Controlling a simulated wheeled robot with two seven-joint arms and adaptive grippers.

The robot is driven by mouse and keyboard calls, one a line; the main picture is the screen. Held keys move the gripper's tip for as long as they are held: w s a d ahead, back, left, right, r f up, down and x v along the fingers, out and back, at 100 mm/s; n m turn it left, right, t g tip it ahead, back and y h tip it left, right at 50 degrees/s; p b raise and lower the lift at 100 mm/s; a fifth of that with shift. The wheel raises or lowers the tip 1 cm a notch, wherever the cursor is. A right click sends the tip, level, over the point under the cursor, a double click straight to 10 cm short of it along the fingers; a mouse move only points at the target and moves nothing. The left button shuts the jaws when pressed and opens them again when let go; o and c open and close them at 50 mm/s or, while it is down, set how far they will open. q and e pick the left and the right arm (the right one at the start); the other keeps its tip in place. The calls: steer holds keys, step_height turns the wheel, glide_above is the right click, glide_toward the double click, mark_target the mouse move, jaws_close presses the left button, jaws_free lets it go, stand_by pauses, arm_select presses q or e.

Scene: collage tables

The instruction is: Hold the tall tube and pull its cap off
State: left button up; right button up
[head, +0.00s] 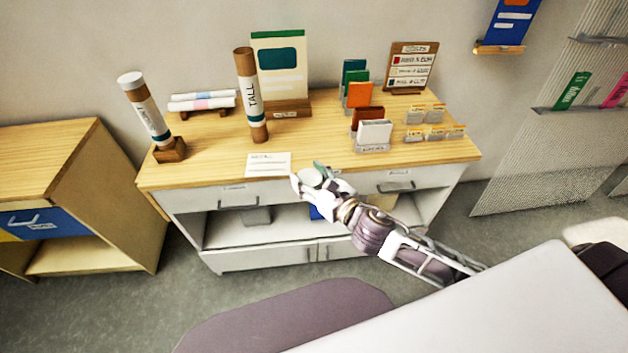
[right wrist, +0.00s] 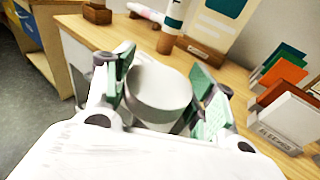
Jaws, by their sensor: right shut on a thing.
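The tall tube (head: 252,92), brown with a white "TALL" label and a dark band, stands on the wooden tabletop with no gripper on it. Its brown top end shows no white cap. Its lower part shows in the right wrist view (right wrist: 172,28). My right gripper (head: 312,178) is in front of the table's front edge, apart from the tube. It is shut on a white round cap (right wrist: 158,92), held between the green finger pads. My left gripper is in neither view.
A shorter tube (head: 145,105) with a white cap leans in a wooden block (head: 171,150). A white card (head: 267,164) lies near the table's front edge (head: 210,183). Card holders (head: 373,135) stand right, a framed sign (head: 281,75) behind.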

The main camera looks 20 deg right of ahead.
steer(key=a+r+n+g+y, duration=0.3)
steer(key=a+r, duration=0.4)
steer(key=r, duration=0.4)
steer(key=shift+s+a+n+y, duration=0.3)
steer(key=shift+n+y, duration=0.3)
steer(key=shift+y, duration=0.3)
stand_by(0.3)
